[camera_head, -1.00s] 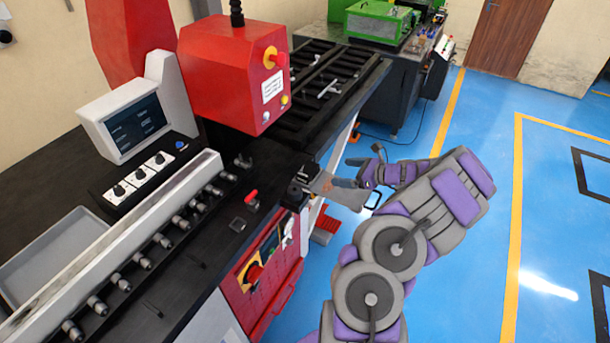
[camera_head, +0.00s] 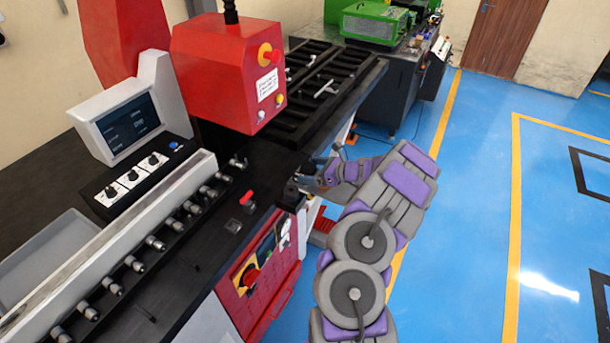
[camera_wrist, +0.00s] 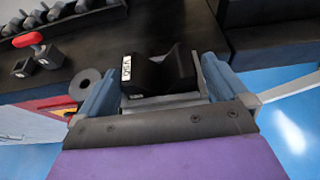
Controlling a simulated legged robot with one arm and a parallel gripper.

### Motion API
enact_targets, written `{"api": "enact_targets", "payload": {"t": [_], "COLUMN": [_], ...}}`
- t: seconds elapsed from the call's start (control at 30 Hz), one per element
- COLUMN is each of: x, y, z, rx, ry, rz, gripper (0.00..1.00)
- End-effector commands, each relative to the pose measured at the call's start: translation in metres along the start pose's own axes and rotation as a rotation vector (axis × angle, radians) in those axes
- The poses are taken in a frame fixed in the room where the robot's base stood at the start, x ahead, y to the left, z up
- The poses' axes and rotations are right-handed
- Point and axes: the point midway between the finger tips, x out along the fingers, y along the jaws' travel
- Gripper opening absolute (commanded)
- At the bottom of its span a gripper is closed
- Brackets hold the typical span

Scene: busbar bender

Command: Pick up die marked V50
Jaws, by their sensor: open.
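The die marked V50 (camera_wrist: 165,76) is a black block with a V-shaped notch and a white label reading V50. In the wrist view it sits at the edge of the black machine bed, between the two blue fingers of my gripper (camera_wrist: 158,88). The fingers are open, one on each side of the die, and a small gap seems to show; I cannot tell whether either touches it. In the head view my gripper (camera_head: 312,180) is at the right edge of the machine bed, and the die there is mostly hidden and too small to make out.
The red machine head (camera_head: 228,70) stands above the bed. A row of metal punches (camera_head: 150,245) runs along the bed. The blue floor (camera_head: 520,200) on the right is clear.

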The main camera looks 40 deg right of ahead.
Motion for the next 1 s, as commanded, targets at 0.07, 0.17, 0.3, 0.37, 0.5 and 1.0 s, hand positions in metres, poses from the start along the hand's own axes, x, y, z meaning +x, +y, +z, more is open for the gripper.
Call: {"api": "enact_targets", "payload": {"t": [0.07,0.17,0.3,0.37,0.5,1.0], "x": [0.0013,0.0013,0.0014,0.0014,0.0013,0.001], "y": [0.0004,0.0008,0.0012,0.0012,0.0009,0.0], "z": [0.0002,0.0005,0.0005,0.0004,0.0003,-0.0004], "rx": [0.0,0.0,0.0,0.0,0.0,0.001], "ry": [0.0,0.0,0.0,0.0,0.001,0.001], "rz": [0.0,0.0,0.0,0.0,0.0,-0.001], "gripper": [1.0,1.0,0.92,0.87,0.73,0.25]}}
